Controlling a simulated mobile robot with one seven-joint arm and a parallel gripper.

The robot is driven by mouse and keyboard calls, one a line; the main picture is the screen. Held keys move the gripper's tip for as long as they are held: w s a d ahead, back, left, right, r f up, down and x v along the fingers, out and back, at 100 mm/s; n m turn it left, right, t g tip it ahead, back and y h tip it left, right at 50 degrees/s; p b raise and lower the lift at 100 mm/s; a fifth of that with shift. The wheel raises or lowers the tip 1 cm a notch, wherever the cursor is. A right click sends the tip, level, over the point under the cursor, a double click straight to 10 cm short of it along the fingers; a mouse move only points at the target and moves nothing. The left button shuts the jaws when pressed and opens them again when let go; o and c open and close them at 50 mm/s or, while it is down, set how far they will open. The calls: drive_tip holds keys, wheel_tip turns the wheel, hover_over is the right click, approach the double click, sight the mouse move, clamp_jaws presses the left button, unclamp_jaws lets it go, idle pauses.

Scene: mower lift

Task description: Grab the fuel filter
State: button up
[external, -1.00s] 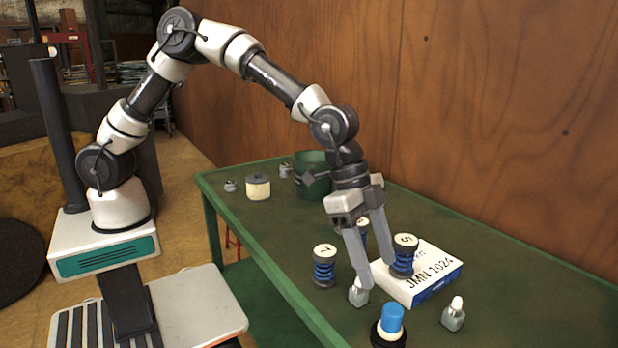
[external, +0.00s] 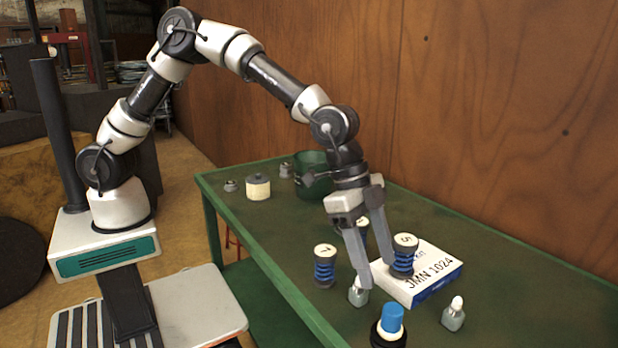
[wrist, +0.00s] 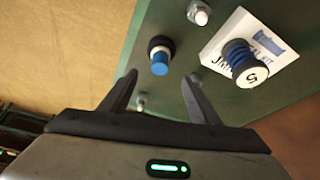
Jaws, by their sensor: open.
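My gripper (external: 377,274) is open and empty above the green table, fingers pointing down; it also shows in the wrist view (wrist: 158,80). No part carries a readable fuel filter label, so I cannot tell which one it is. A blue-topped black cylinder (external: 390,330) stands near the table's front; in the wrist view its blue top (wrist: 160,62) appears beyond and between the fingertips. A cream cylinder with a dark top (external: 258,187) stands at the table's far left. A small grey bottle (external: 358,293) is close by the left fingertip; whether they touch is unclear.
A white box marked JMN 1024 (external: 432,278) carries a blue-ringed black cylinder (external: 404,257). Another such cylinder (external: 325,266) stands left of my gripper, and one is partly hidden behind it. A white-capped bottle (external: 453,314) stands right. A green bucket (external: 313,172) stands farther back.

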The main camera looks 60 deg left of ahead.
idle(0.4)
drive_tip(key=shift+c, duration=1.2)
drive_tip(key=w+a+r+n+y+p, duration=0.1)
drive_tip(key=w+a+n, duration=0.5)
drive_tip(key=a, duration=0.5)
drive_tip(key=w+a+r+n+g+y, duration=0.15)
drive_tip(key=w+a+n, duration=0.25)
drive_tip(key=w+a, duration=0.55)
drive_tip(key=w+a+r+n+y+p, duration=0.15)
drive_tip(key=w+a+n, duration=0.35)
drive_tip(key=a, duration=0.8)
drive_tip(key=shift+m, duration=0.3)
drive_tip(key=f, duration=0.4)
drive_tip(key=f+b, duration=0.1)
drive_tip(key=f, duration=0.2)
drive_tip(key=f+b, duration=0.1)
drive_tip(key=f, duration=0.3)
drive_tip(key=shift+w+d+f, duration=0.15)
drive_tip(key=shift+w+f, duration=0.2)
drive_tip(key=shift+s+d+f, duration=0.1)
drive_tip(key=shift+d+f, duration=0.1)
drive_tip(key=shift+f, duration=1.3)
drive_tip(key=shift+d+f, duration=0.15)
drive_tip(key=shift+f, duration=1.35)
